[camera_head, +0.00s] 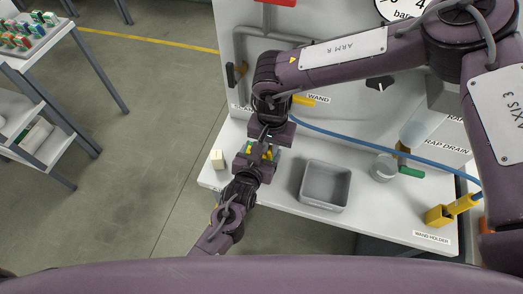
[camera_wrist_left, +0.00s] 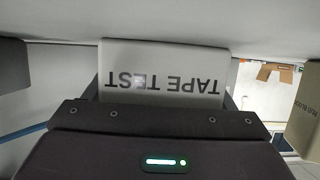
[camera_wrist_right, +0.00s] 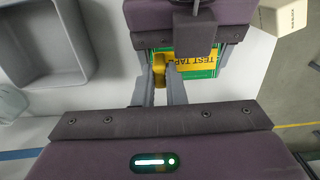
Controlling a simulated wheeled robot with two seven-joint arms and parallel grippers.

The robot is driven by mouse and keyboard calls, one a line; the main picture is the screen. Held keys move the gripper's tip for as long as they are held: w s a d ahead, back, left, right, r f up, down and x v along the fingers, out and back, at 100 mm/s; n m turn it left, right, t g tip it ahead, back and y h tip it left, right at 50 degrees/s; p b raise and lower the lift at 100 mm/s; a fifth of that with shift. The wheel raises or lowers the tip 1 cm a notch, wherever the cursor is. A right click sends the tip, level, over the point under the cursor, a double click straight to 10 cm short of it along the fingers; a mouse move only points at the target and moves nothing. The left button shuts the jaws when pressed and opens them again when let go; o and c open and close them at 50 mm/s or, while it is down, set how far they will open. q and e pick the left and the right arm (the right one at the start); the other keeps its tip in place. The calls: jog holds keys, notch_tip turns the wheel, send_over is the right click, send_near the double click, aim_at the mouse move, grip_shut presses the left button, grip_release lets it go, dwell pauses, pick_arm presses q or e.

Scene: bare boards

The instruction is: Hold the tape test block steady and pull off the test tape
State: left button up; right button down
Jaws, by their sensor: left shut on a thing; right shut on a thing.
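The tape test block stands on the white bench; its pale face lettered TAPE TEST (camera_wrist_left: 165,75) reads upside down in the left wrist view. My left gripper (camera_head: 249,168) is shut on the block from the near side. In the right wrist view the block's green top (camera_wrist_right: 215,71) carries a yellow strip of test tape (camera_wrist_right: 197,60). My right gripper (camera_wrist_right: 160,78) is shut on the tape's raised yellow end (camera_wrist_right: 159,68), next to my left gripper. The tape's lettered part lies flat on the green. In the head view both grippers hide much of the block.
A grey tray (camera_head: 325,203) sits to the right of the block. A small cream block (camera_head: 217,159) stands to its left, near the bench edge. A grey round cup (camera_head: 383,168), a blue hose (camera_head: 400,155) and a yellow wand holder (camera_head: 440,215) are farther right.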

jog(key=shift+r, duration=0.7)
jog(key=shift+r, duration=1.15)
pick_arm(q)
jog(key=o, duration=1.1)
jog(key=shift+s, duration=0.1)
jog(key=v, duration=1.2)
pick_arm(e)
jog(key=shift+f, duration=0.1)
